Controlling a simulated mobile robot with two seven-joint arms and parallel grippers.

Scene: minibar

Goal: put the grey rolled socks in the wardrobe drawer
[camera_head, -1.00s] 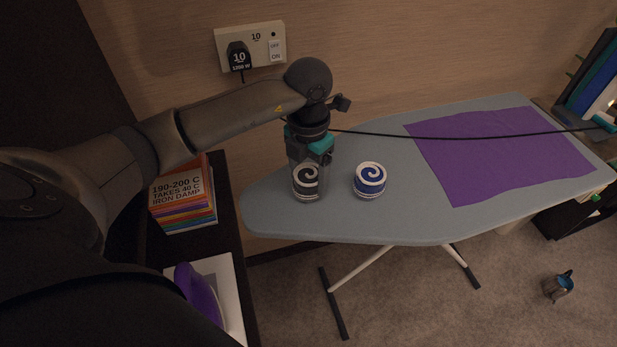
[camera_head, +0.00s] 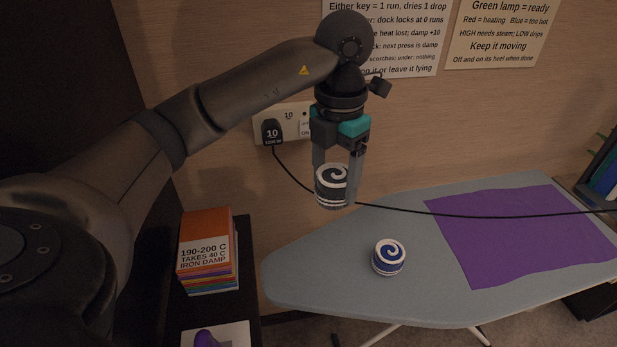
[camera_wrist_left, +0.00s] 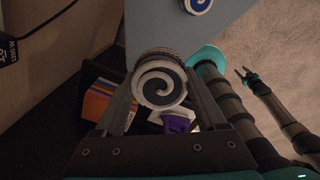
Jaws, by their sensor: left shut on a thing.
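The grey rolled socks (camera_head: 332,187), a dark grey and white spiral roll, are held between the fingers of my left gripper (camera_head: 338,180). They are up in the air above the ironing board, in front of the wall. In the left wrist view the grey roll (camera_wrist_left: 160,86) sits between the two fingers, its spiral end facing the camera. A blue and white roll (camera_head: 388,257) stands on the ironing board, apart from the gripper. My right gripper (camera_wrist_left: 243,73) shows small in the left wrist view, fingers apart and empty. The wardrobe drawer cannot be made out.
The grey ironing board (camera_head: 320,270) carries a purple cloth (camera_head: 520,235). A black cord (camera_head: 470,216) runs across behind the held socks from the wall socket (camera_head: 290,125). A stack of coloured books (camera_head: 207,250) and a purple iron (camera_head: 207,338) are on the dark surface at the left.

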